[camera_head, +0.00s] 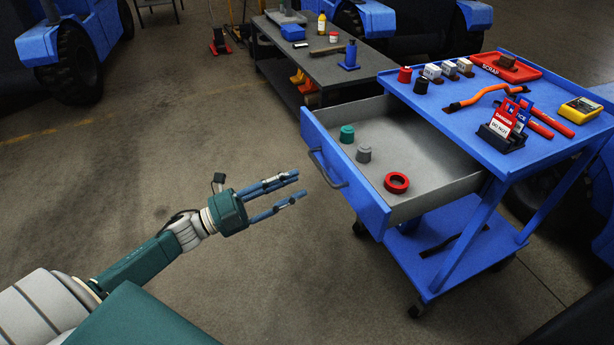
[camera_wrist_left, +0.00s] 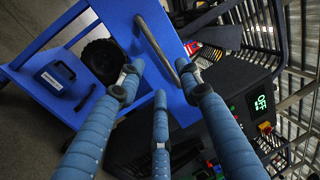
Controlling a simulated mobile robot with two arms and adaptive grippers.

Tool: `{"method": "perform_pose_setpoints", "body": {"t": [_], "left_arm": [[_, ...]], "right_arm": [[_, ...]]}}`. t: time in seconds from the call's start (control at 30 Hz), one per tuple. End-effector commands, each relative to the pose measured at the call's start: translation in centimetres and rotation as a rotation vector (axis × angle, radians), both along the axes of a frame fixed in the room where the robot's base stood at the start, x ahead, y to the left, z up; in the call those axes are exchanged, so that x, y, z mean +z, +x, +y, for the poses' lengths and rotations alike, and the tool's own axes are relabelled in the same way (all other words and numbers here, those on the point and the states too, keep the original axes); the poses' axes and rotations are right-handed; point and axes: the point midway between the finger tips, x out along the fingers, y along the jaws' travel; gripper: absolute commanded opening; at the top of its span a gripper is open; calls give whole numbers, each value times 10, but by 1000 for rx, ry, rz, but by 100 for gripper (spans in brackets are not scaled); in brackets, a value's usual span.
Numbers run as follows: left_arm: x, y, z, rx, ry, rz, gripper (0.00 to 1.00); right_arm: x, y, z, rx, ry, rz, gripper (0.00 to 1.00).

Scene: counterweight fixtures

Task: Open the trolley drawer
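The blue trolley (camera_head: 445,245) stands at the right in the head view. Its drawer (camera_head: 345,180) is pulled out to the left, with the grey inside showing. In it are a teal cylinder (camera_head: 347,134), a grey cylinder (camera_head: 364,153) and a red ring (camera_head: 396,182). The drawer's dark handle (camera_head: 327,168) is on the blue front; it also shows in the left wrist view (camera_wrist_left: 154,45). My left gripper (camera_head: 297,185) is open and empty, a little left of the handle and apart from it. My right gripper is out of view.
The trolley top carries a red scrap tray (camera_head: 507,67), an orange-handled tool (camera_head: 478,98), danger tags (camera_head: 505,125) and a yellow meter (camera_head: 579,110). A grey bench (camera_head: 335,70) stands behind. Floor left of the drawer is clear.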

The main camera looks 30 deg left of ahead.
Motion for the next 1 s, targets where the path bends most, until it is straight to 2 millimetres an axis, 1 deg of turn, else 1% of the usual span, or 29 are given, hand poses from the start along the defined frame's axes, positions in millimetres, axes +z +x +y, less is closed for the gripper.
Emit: {"method": "perform_pose_setpoints", "body": {"t": [0.03, 0.1, 0.3, 0.5, 1.0], "left_arm": [[-4, -10, 7, 1, 1, 5, 35], [-7, -20, 16, 1, 0, 5, 35], [-11, -41, 32, 1, 0, 4, 35], [-11, -46, 36, 0, 1, 1, 35], [-13, -45, 36, 7, -6, 8, 35]], "right_arm": [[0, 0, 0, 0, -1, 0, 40], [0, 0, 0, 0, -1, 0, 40], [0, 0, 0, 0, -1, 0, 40], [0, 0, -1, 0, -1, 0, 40], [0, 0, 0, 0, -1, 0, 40]]}}
